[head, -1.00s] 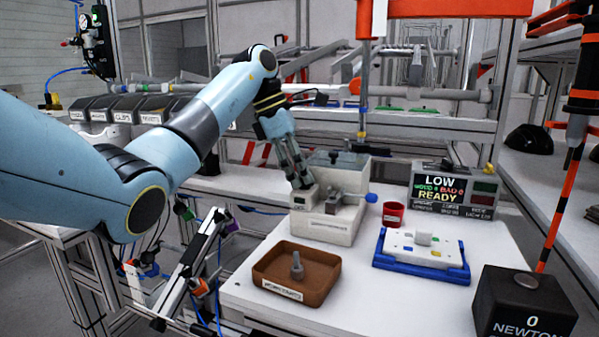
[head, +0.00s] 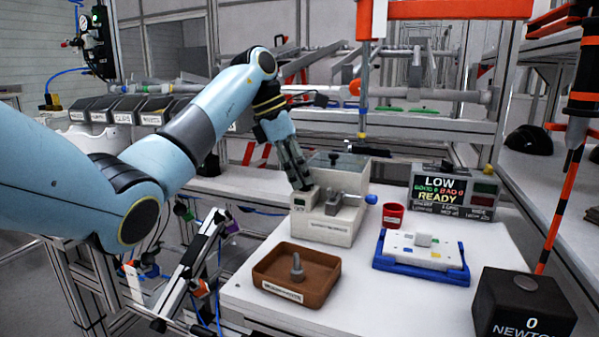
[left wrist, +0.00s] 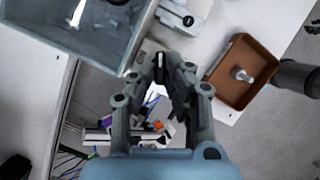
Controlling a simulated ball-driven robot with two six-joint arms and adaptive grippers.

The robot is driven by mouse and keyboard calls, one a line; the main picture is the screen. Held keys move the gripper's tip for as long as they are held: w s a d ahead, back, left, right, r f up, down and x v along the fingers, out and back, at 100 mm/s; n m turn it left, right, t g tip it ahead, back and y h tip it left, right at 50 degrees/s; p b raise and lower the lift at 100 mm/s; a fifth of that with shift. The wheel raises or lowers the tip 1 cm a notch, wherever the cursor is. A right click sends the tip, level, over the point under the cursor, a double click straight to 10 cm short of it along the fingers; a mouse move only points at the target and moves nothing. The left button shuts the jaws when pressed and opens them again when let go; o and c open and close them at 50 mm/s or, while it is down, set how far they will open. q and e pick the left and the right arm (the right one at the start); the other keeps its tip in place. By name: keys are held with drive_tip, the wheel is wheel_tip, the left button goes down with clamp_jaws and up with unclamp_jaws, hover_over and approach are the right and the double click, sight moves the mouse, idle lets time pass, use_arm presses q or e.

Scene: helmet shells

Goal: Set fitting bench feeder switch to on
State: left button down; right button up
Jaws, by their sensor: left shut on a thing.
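The fitting bench feeder (head: 327,231) is a pale grey box with a clear-topped hopper (head: 342,166), a metal slide and a blue knob (head: 371,199). A small raised block (head: 300,202) with a dark display stands at its left front. My left gripper (head: 305,187) points down at the top of this block, its fingers close together. My right gripper is not in view.
A brown tray (head: 262,275) with a grey peg stands in front of the feeder. To the right are a red cup (head: 392,214), a white fixture in a blue tray (head: 380,258), a display reading LOW and READY (head: 438,188), and a black force block (head: 525,303).

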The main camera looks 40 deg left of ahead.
use_arm(q)
drive_tip(key=n, duration=0.1)
drive_tip(key=n+t+y+p, duration=0.1)
drive_tip(key=n, duration=0.3)
drive_tip(key=shift+s+d+r, duration=0.1)
drive_tip(key=shift+s+d, duration=0.05)
drive_tip(key=shift+d, duration=0.1)
drive_tip(key=n+y+p, duration=0.1)
drive_tip(key=n, duration=0.1)
drive_tip(key=n+y, duration=0.1)
drive_tip(key=n, duration=0.2)
drive_tip(key=shift+d+t+p, duration=0.15)
drive_tip(key=shift+t+p, duration=0.25)
drive_tip(key=c, duration=1.7)
unclamp_jaws()
drive_tip(key=shift+o, duration=0.2)
drive_tip(key=shift+s+r, duration=0.1)
drive_tip(key=shift+r, duration=0.1)
drive_tip(key=v, duration=0.7)
drive_tip(key=shift+d, duration=0.1)
